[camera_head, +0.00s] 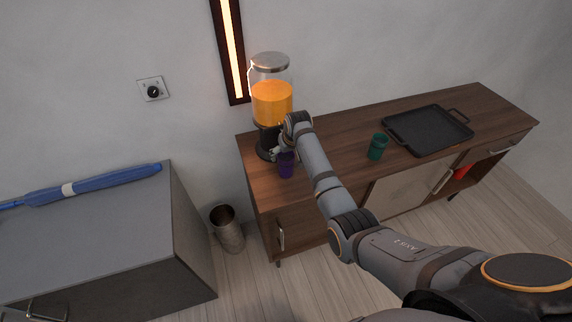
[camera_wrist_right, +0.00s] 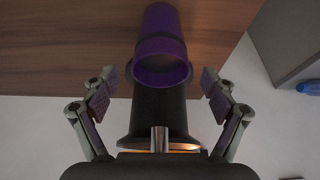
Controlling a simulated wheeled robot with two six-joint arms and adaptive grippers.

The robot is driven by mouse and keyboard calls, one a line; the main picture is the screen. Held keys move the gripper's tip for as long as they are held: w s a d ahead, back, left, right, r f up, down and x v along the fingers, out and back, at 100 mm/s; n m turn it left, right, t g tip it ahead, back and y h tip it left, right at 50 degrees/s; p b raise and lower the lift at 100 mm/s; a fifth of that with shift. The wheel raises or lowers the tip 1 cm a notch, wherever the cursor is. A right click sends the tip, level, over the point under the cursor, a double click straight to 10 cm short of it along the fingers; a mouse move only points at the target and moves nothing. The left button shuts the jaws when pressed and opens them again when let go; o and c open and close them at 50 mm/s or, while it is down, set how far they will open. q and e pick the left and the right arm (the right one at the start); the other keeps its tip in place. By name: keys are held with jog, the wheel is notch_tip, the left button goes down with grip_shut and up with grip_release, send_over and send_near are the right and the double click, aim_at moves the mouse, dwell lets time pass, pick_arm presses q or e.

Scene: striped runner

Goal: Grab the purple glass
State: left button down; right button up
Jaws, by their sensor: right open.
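The purple glass (camera_head: 286,164) stands on the wooden sideboard at its left end, in front of the drink dispenser. In the right wrist view the purple glass (camera_wrist_right: 162,45) shows beyond and between the fingers, with its open rim towards the camera. My right gripper (camera_wrist_right: 160,92) is open, one finger on each side of the glass, and does not touch it. In the head view my right gripper (camera_head: 284,150) is by the glass and partly covers its top. My left gripper is not in view.
The dispenser (camera_head: 271,100) with orange liquid stands close behind the glass. A teal cup (camera_head: 377,147) and a black tray (camera_head: 428,131) stand further right on the sideboard (camera_head: 330,130). A grey cabinet (camera_head: 90,235) with a blue object (camera_head: 95,183) is at left, a metal bin (camera_head: 228,232) between.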

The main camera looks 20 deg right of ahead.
jog(key=shift+x, duration=0.85)
jog(key=shift+r, duration=0.15)
jog(key=c, duration=0.4)
grip_shut()
